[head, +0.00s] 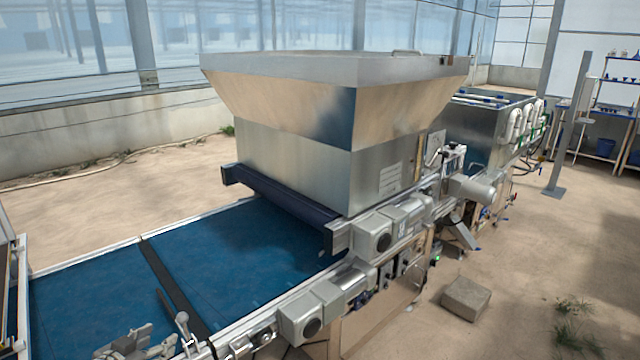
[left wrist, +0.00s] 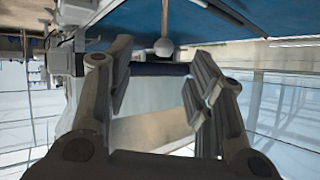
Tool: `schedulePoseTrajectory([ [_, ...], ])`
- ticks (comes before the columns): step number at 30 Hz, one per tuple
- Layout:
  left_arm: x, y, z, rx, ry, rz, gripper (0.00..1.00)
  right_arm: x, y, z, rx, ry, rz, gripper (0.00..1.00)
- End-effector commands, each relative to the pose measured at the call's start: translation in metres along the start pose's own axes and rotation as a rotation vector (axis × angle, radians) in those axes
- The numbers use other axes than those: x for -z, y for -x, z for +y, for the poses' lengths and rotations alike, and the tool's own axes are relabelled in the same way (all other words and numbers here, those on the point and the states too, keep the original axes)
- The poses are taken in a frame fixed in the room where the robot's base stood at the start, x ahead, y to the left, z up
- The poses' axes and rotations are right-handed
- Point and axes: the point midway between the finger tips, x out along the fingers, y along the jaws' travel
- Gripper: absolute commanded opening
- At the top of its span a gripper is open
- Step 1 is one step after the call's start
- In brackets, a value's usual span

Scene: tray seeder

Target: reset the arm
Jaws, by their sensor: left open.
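My left gripper (head: 135,345) shows at the bottom edge of the head view, in front of the blue belt; its arm is cut off by the frame. In the left wrist view its two grey fingers (left wrist: 160,78) stand apart with nothing between them. That view is upside down, with the blue belt (left wrist: 205,22) at the top and the metal hopper (left wrist: 150,125) beyond the fingers. A lever with a round pale knob (head: 182,317) stands to the right of the gripper at the belt's near side. My right gripper is not in view.
The tray seeder's big metal hopper (head: 290,100) stands over the far end of the blue belt (head: 225,250). Motor boxes (head: 375,240) line the belt's near side. A concrete block (head: 466,298) lies on the sandy floor, right. A tank (head: 485,130) stands behind. The belt's surface is bare.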

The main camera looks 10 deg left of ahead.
Motion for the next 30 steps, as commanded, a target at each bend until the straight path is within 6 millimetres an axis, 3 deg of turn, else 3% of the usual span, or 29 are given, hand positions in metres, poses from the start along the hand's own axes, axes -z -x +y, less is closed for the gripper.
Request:
schedulePoseTrajectory([
  [5, -0.061, 0.016, 0.083, -0.061, -0.003, -0.166, 0.49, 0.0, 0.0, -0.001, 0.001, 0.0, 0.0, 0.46],
  [9, -0.107, 0.056, 0.162, -0.101, -0.017, -0.346, 0.49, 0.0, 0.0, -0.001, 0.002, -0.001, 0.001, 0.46],
  [12, -0.124, 0.086, 0.197, -0.111, -0.02, -0.448, 0.49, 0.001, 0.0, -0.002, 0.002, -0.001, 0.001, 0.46],
  [18, -0.139, 0.134, 0.234, -0.114, -0.007, -0.591, 0.49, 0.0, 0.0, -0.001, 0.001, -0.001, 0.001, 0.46],
  [27, -0.147, 0.195, 0.264, -0.109, 0.044, -0.756, 0.49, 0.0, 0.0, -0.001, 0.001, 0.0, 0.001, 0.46],
  [28, -0.148, 0.2, 0.266, -0.108, 0.049, -0.771, 0.49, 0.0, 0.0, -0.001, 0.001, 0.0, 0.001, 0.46],
  [30, -0.163, 0.185, 0.266, -0.108, 0.04, -0.776, 0.49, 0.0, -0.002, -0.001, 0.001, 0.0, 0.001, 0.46],
])
